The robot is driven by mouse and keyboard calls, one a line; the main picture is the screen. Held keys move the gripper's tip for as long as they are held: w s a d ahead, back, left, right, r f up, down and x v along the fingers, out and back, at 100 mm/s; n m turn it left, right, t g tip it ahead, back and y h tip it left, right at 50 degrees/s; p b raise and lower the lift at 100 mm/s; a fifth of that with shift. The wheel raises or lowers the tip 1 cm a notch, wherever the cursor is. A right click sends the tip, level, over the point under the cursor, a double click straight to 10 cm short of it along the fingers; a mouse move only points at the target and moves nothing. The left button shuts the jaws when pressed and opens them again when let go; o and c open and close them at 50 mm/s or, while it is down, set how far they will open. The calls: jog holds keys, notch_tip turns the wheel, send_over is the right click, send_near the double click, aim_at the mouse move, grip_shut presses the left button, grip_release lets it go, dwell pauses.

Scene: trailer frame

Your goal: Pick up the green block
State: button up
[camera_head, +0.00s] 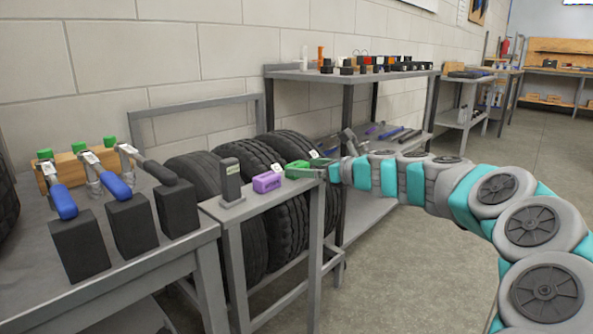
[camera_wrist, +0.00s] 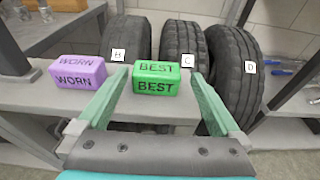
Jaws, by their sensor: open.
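The green block (camera_wrist: 156,79), marked BEST, lies on a narrow grey shelf (camera_wrist: 40,97). In the wrist view it sits between the two spread fingers of my gripper (camera_wrist: 155,95), with gaps visible on both sides. In the head view the green block (camera_head: 298,169) is at the right end of the shelf. My gripper (camera_head: 322,170) reaches it from the right; its fingers are small and partly hidden there. A purple block (camera_wrist: 77,72), marked WORN, lies to the left of the green block and apart from it.
Tyres (camera_wrist: 179,45) labelled B, C and D stand behind the shelf. A dark upright box (camera_head: 231,182) stands left of the purple block. A table with clamps (camera_head: 66,203) and black blocks is at left. A higher shelf (camera_head: 345,75) holds small parts. Floor at right is clear.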

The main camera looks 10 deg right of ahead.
jog(key=shift+b+x, duration=0.6)
jog(key=shift+x, duration=2.55)
jog(key=shift+s+a+f, duration=0.1)
jog(key=shift+s+a, duration=0.05)
jog(key=shift+c, duration=0.4)
jog(key=c, duration=1.2)
